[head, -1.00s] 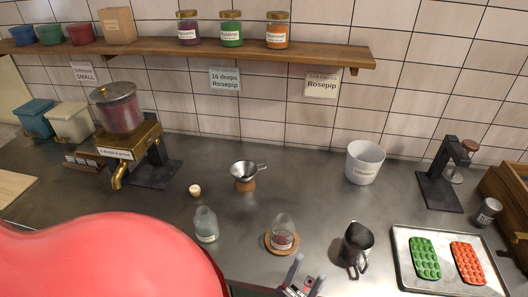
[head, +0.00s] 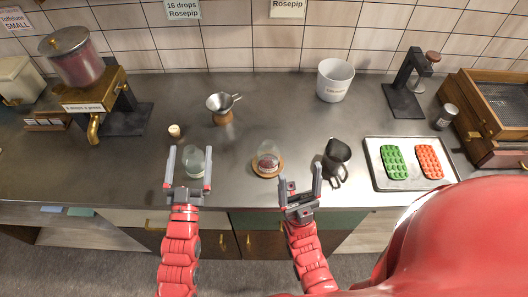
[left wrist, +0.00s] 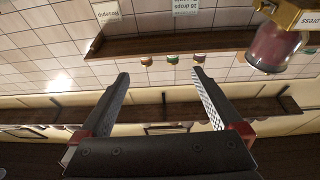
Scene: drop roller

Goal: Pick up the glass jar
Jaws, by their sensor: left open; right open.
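A clear glass jar (head: 194,162) stands upright on the dark counter, left of centre in the head view. A second glass vessel (head: 267,154) with something reddish in it stands on a round wooden coaster (head: 266,172). My left gripper (head: 189,152) is open, and its fingers appear on either side of the first jar in the head view. I cannot tell the gap in height or depth. In the left wrist view the open fingers (left wrist: 161,80) have no jar between them.
A dark pitcher (head: 336,158) and a tray (head: 405,182) with green and orange moulds stand to the right. A small cork-like piece (head: 174,131), a metal funnel (head: 222,104) and a brass dispenser (head: 95,100) are behind and left. A white bucket (head: 335,80) stands at the back.

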